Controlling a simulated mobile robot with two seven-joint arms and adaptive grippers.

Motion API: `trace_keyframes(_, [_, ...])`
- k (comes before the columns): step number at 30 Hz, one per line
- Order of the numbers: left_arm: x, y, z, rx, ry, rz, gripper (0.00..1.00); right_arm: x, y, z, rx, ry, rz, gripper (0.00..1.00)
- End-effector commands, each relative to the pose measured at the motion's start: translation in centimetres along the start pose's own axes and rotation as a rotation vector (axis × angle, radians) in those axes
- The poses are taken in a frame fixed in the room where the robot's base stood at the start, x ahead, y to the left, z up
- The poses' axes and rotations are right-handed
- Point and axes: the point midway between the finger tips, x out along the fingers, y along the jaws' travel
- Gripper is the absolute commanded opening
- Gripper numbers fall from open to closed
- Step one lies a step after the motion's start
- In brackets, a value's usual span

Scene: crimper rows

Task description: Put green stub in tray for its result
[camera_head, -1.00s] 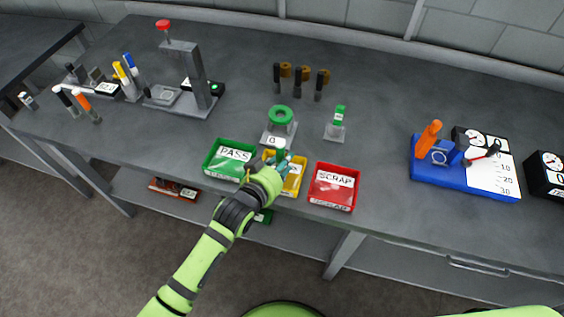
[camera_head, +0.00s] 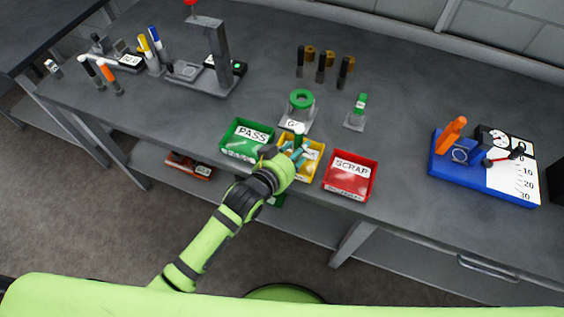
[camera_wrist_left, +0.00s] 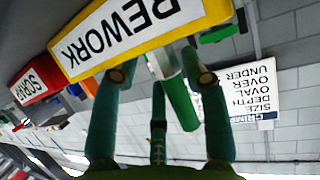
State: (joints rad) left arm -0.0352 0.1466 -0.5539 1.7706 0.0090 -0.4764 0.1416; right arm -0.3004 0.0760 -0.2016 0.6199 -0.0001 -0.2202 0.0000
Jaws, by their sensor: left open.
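The green stub (camera_head: 299,135) is upright at the yellow REWORK tray (camera_head: 314,168). In the left wrist view the stub (camera_wrist_left: 180,98) is a green cylinder with a pale far part, between my fingers. My left gripper (camera_head: 297,152) is open, its teal fingers around the stub at the yellow tray. I cannot tell whether the stub rests on the tray floor or touches a finger. The yellow tray (camera_wrist_left: 90,68) shows its REWORK label upside down in the wrist view. The green PASS tray (camera_head: 229,151) stands left of it, the red SCRAP tray (camera_head: 357,192) right. My right gripper is out of view.
Behind the trays stand a green ring on a stand (camera_head: 301,99) and a green-topped piece on a small base (camera_head: 360,103). Several dark pins (camera_head: 320,68) stand farther back. A blue gauge base (camera_head: 447,173) is at the right. Open bench lies between it and the red tray.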

Motion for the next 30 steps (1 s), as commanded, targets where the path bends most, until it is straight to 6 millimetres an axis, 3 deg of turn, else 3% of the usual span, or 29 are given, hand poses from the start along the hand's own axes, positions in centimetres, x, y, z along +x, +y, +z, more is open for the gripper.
trace_keyframes(9, [-6.3, 0.0, 0.2, 0.0, 0.001, 0.0, 0.45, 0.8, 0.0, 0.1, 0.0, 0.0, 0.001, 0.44])
trace_keyframes(15, [-9.2, -0.1, 0.1, 0.001, 0.001, -0.001, 0.45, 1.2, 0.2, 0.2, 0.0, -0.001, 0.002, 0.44])
trace_keyframes(21, [-10.4, 0.0, 0.0, 0.001, 0.001, -0.001, 0.45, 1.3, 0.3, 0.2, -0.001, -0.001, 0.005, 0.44])
trace_keyframes(30, [-10.4, 0.0, -0.1, 0.0, 0.001, -0.001, 0.45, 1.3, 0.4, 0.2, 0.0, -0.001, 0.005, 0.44])
